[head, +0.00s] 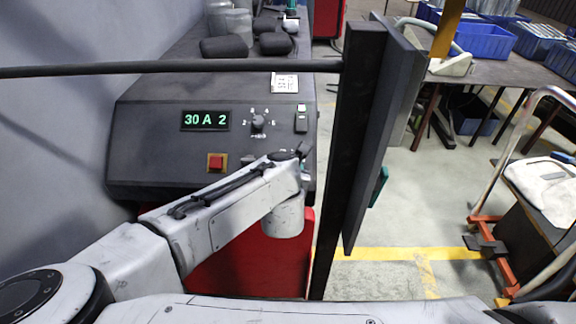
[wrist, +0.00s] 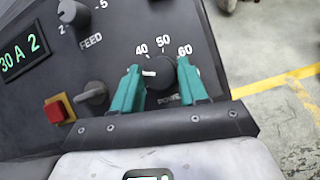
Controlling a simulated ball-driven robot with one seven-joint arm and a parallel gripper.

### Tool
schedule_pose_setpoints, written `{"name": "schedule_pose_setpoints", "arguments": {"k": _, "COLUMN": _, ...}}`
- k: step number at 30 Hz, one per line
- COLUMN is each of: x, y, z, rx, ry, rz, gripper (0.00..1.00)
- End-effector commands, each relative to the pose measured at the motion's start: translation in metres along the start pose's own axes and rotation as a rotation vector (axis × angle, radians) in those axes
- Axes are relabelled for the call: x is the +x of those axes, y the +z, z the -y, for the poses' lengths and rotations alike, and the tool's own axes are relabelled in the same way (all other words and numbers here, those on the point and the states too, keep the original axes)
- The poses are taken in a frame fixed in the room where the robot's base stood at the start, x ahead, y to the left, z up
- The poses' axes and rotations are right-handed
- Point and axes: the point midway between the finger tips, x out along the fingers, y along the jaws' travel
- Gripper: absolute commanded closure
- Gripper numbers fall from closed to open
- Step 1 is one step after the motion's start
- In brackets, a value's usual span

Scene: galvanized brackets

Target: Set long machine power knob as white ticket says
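The long machine (head: 150,150) has a sloped dark panel with a lit green display (head: 205,120) reading "30 A 2". The black power knob (wrist: 162,75) shows in the wrist view under the marks 40, 50 and 60. Its white pointer points left, lower than the 40 mark; the mark there is hidden. My gripper (wrist: 158,84) has its teal fingers apart, one on each side of the knob; I cannot tell whether they touch it. In the head view my arm hides the gripper and this knob. A white ticket (head: 285,82) lies on the machine's top edge; its print is too small to read.
The feed knob (head: 258,121) is up and left of the power knob. A red button (head: 216,162) and a grey switch (wrist: 92,94) sit to the left. A dark upright panel (head: 375,130) stands right of the machine. Dark blocks (head: 224,46) lie behind.

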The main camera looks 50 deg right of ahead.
Motion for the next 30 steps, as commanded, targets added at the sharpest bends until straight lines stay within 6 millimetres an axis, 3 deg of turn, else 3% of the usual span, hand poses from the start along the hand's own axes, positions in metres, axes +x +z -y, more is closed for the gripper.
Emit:
{"name": "schedule_pose_setpoints", "arguments": {"k": 9, "x": 0.0, "y": 0.0, "z": -0.0007, "rx": 0.0, "ry": 0.002, "rz": 0.0, "gripper": 0.88}}
{"name": "schedule_pose_setpoints", "arguments": {"k": 20, "x": 0.0004, "y": -0.0019, "z": -0.0019, "rx": 0.064, "ry": -0.031, "rz": 0.005, "gripper": 0.88}}
{"name": "schedule_pose_setpoints", "arguments": {"k": 30, "x": 0.0013, "y": -0.0042, "z": -0.0045, "rx": 0.291, "ry": -0.156, "rz": 0.027, "gripper": 0.88}}
